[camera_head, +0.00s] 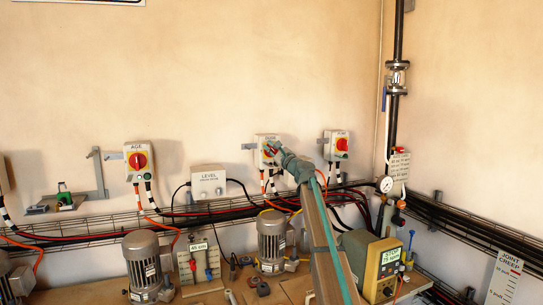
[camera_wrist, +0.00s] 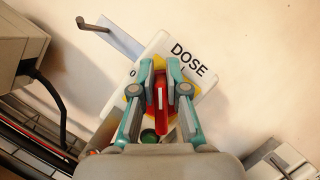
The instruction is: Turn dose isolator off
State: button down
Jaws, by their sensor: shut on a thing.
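The dose isolator is a white wall box (camera_head: 262,151) with a yellow plate and a red rotary handle, partly hidden behind my gripper in the head view. In the wrist view the box (camera_wrist: 188,55) is marked DOSE and looks tilted. Its red handle (camera_wrist: 160,112) has a white line on it. My gripper (camera_wrist: 160,88) has its two teal fingers closed on the two sides of the red handle. My gripper also shows in the head view (camera_head: 272,150), reaching up to the box. A green round part (camera_wrist: 149,136) shows below the handle.
The AGE isolator (camera_head: 139,160) is on the wall at left and another red-handled isolator (camera_head: 337,145) is just right of the dose box. The LEVEL box (camera_head: 208,182) is between. Cables and a wire tray (camera_head: 100,226) run below. A grey metal bracket (camera_wrist: 112,37) sticks out beside the box.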

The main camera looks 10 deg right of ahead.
jog(key=n+g+b, duration=0.1)
jog(key=n, duration=0.1)
jog(key=f+n+g+b, duration=0.1)
jog(key=n+b, duration=0.2)
jog(key=n, duration=0.1)
jog(key=shift+a+f+n+g+y, duration=0.25)
jog(key=shift+a+n+g+y, duration=0.05)
jog(key=shift+g+y, duration=0.1)
jog(key=shift+f+n+g+b, duration=0.15)
jog(key=shift+n+g+b, duration=0.25)
jog(key=shift+n+b, duration=0.5)
jog(key=shift+f+n+g+b, duration=0.1)
jog(key=shift+n+g+b, duration=0.35)
jog(key=shift+n, duration=0.85)
jog(key=c, duration=1.2)
grip_release()
